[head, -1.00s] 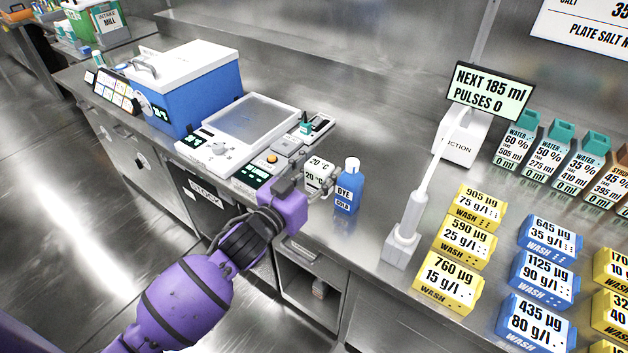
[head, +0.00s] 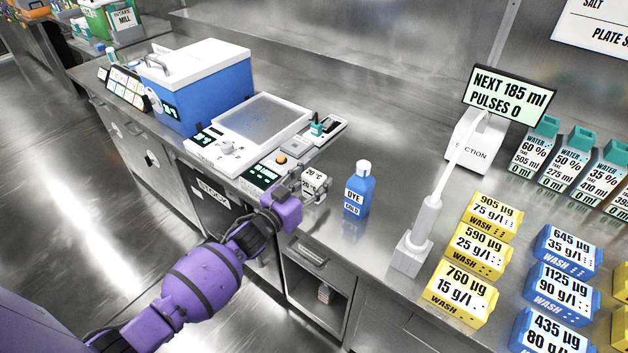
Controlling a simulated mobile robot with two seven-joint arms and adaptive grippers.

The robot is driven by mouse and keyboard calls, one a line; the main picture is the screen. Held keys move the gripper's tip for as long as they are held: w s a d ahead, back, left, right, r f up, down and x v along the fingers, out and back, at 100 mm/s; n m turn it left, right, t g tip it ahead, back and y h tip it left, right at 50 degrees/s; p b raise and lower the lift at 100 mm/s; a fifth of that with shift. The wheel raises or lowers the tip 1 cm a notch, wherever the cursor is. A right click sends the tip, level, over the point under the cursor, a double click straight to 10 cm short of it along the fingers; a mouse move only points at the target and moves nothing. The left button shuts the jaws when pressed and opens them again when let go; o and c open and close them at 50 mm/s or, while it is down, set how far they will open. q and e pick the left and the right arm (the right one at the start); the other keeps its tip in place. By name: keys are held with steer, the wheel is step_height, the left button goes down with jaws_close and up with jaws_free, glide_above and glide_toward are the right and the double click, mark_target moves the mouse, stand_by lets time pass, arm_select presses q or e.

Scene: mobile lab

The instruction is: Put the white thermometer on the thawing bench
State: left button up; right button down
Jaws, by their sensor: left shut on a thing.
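The white thermometer (head: 314,179) is a small white block with dark "20 °C" markings, at the counter's front edge left of the blue dye bottle. My left gripper (head: 304,189) is shut on it, coming from the lower left; the fingers are small and partly hidden by the purple wrist. I cannot tell whether the block touches the counter. My right gripper is not in view. I cannot make out which surface, if any, is the thawing bench.
A flat instrument (head: 248,128) and a blue box with white lid (head: 198,84) stand left. A white suction stand (head: 414,250) and yellow wash boxes (head: 461,291) are right. Counter behind the bottle is clear.

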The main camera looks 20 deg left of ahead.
arm_select(q)
steer(key=shift+f, duration=0.1)
steer(key=o, duration=1.2)
